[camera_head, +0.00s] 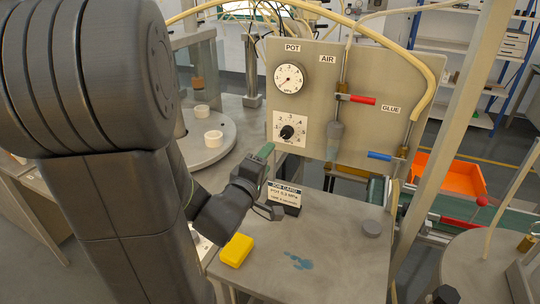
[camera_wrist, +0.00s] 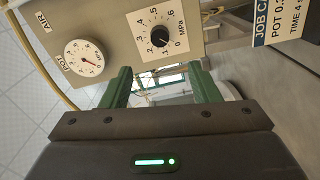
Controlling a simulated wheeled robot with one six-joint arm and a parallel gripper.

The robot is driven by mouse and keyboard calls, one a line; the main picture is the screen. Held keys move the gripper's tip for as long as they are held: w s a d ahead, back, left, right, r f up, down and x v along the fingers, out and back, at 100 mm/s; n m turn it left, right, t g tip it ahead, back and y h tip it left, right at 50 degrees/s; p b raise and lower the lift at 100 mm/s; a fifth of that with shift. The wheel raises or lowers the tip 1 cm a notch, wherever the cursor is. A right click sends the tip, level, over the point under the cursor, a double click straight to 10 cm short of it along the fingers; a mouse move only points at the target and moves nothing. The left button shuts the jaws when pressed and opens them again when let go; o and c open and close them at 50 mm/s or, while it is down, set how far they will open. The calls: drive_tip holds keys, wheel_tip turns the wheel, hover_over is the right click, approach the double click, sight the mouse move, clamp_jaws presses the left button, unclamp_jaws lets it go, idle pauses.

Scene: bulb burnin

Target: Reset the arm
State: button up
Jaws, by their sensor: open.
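My gripper (camera_wrist: 162,86) shows in the wrist view with its two green fingers apart and nothing between them. In the head view my gripper (camera_head: 264,156) is in front of the grey control panel (camera_head: 310,85), above the near table and left of the job card (camera_head: 284,192). The panel carries a round POT gauge (camera_head: 289,78) and a dial with a black knob (camera_head: 287,132). In the wrist view the knob (camera_wrist: 159,39) lies beyond the fingers, with the gauge (camera_wrist: 84,58) to its left. My arm hides part of the left side in the head view.
The red-handled AIR valve (camera_head: 355,99) and blue-handled GLUE valve (camera_head: 385,156) stick out from the panel. An orange bin (camera_head: 455,176) is at right.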

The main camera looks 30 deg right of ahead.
sight(285, 134)
idle(0.4)
drive_tip(key=p+x, duration=0.1)
drive_tip(key=x, duration=1.2)
drive_tip(key=shift+w+d, duration=0.2)
drive_tip(key=shift+d, duration=0.1)
